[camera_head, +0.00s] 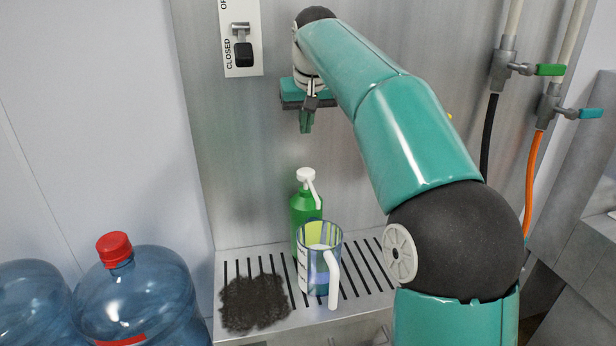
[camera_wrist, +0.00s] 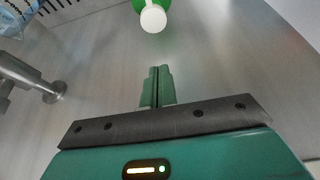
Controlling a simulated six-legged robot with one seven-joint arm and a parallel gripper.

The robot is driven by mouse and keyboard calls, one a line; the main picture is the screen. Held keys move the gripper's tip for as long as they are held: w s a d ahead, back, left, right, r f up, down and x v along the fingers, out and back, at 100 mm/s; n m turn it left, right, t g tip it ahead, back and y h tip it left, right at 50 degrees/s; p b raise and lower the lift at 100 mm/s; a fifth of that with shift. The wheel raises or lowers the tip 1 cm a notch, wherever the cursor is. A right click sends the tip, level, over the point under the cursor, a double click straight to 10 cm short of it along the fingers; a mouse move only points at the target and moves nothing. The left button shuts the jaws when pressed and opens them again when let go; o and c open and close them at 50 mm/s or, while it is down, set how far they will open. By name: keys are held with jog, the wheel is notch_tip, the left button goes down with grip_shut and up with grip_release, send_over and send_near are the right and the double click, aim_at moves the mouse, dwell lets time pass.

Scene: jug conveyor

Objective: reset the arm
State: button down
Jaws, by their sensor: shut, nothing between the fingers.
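My gripper (camera_head: 307,120) hangs from my teal arm in front of the metal back panel, above the green bottle. Its two green fingers are shut together with nothing between them. The wrist view also shows the closed fingers (camera_wrist: 158,82), with bare metal panel around them.
A green pump bottle (camera_head: 306,207) with a white top and a clear jug (camera_head: 320,262) with a white handle stand on the slotted metal shelf (camera_head: 228,329). A dark bristly patch (camera_head: 254,302) lies left of them. A lever switch (camera_head: 242,45) is on the panel. Valves (camera_head: 510,66) are at right; big blue bottles (camera_head: 140,297) are at left.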

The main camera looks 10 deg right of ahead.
jog(key=shift+s, duration=0.15)
jog(key=s+a+f, duration=0.1)
jog(key=s+f, duration=0.1)
jog(key=s, duration=0.7)
jog(key=s+f, duration=0.3)
jog(key=s, duration=0.6)
jog(key=s+d+f+t, duration=0.1)
jog(key=s+f, duration=1.3)
jog(key=s, duration=0.2)
jog(key=shift+s+f, duration=0.25)
jog(key=shift+f, duration=0.15)
